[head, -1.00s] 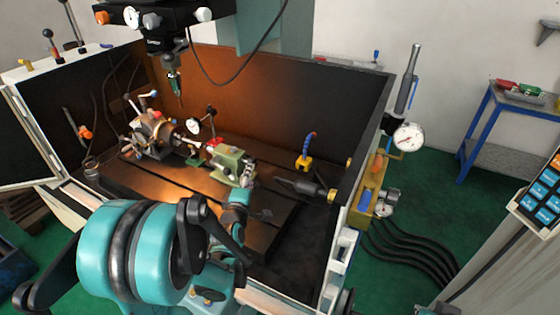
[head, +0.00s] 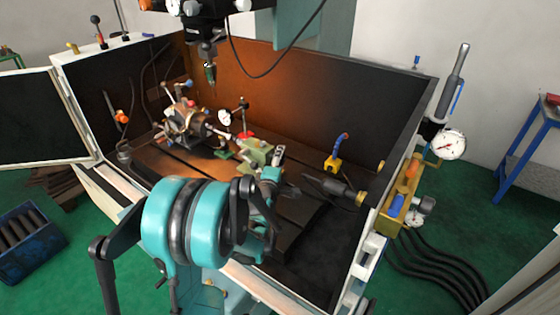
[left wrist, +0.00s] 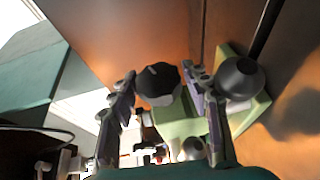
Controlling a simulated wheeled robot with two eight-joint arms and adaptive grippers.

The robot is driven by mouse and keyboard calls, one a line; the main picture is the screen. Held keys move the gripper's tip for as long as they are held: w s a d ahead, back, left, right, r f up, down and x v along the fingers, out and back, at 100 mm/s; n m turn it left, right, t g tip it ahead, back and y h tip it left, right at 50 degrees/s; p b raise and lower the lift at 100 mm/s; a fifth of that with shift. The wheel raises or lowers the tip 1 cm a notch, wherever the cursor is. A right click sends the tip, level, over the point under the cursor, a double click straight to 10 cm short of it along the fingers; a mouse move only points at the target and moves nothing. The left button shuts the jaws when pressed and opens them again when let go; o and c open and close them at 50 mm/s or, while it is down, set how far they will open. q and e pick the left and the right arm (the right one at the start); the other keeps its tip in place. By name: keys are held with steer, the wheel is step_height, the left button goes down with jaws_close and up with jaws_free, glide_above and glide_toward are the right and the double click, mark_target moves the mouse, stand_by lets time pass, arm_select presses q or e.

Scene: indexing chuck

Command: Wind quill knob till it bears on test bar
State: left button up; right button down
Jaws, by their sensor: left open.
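The green tailstock (head: 256,151) stands on the machine bed, facing the chuck (head: 186,122). The pale test bar (head: 217,133) lies between them; whether the quill touches it is too small to tell. My left gripper (head: 277,158) is at the tailstock's right end. In the left wrist view, a black fluted knob with a pale mark (left wrist: 158,84) sits between the open fingers of the left gripper (left wrist: 160,74), with gaps visible on both sides. The tailstock's green body (left wrist: 182,125) shows behind. A second dark rounded knob (left wrist: 239,80) is outside the right-hand finger. My right gripper is out of view.
A dial indicator (head: 225,118) stands behind the test bar. A yellow block with a blue hose (head: 334,163) and a dark nozzle-like part (head: 325,186) are right of the tailstock. Enclosure walls (head: 310,95) close the back and right. A spindle head (head: 205,12) hangs above.

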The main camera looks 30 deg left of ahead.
arm_select(q)
steer(key=c, duration=0.9)
